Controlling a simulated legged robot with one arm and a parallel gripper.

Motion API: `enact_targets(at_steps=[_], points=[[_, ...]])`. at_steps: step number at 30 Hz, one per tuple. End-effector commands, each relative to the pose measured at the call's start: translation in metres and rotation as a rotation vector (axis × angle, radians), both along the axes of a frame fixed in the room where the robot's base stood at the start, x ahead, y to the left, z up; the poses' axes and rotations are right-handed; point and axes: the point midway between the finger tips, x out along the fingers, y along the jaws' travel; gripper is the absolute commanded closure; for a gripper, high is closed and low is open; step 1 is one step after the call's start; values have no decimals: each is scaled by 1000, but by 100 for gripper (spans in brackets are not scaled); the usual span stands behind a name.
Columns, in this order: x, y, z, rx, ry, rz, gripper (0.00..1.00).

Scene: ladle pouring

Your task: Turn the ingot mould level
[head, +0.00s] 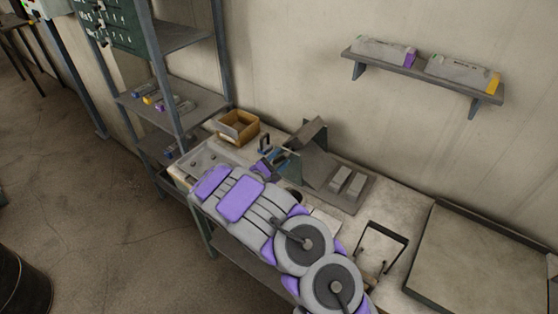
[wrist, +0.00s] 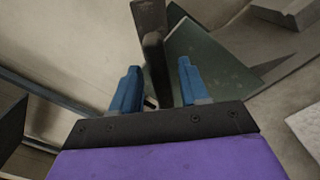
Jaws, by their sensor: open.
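The ingot mould looks to be the dark, steeply tilted block (head: 306,132) at the back of the bench, against a grey upright plate (head: 314,167). My gripper (head: 273,153) is at its left side, with blue fingers apart. In the wrist view, my gripper (wrist: 157,82) is open, and a dark bar (wrist: 156,62) stands between the two fingers. The bar appears to be part of the mould or its handle. I cannot tell if either finger touches it. The greenish plate (wrist: 205,65) shows behind the right finger. My arm hides part of the bench.
Two pale bars (head: 347,181) lie right of the plate. A cardboard box (head: 238,127) stands at the back left, next to a shelf rack (head: 188,104). A wall shelf (head: 420,72) holds two pale blocks. A dark wire frame (head: 383,243) stands on the bench at right.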

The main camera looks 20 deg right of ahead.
Motion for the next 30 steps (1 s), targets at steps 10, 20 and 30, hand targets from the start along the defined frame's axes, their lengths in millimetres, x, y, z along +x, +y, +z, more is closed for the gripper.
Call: enact_targets(at_steps=[10,20,30], points=[[1,-3,0,2,0,0,60],[1,-2,0,0,0,0,92],[0,-1,-1,1,3,0,100]])
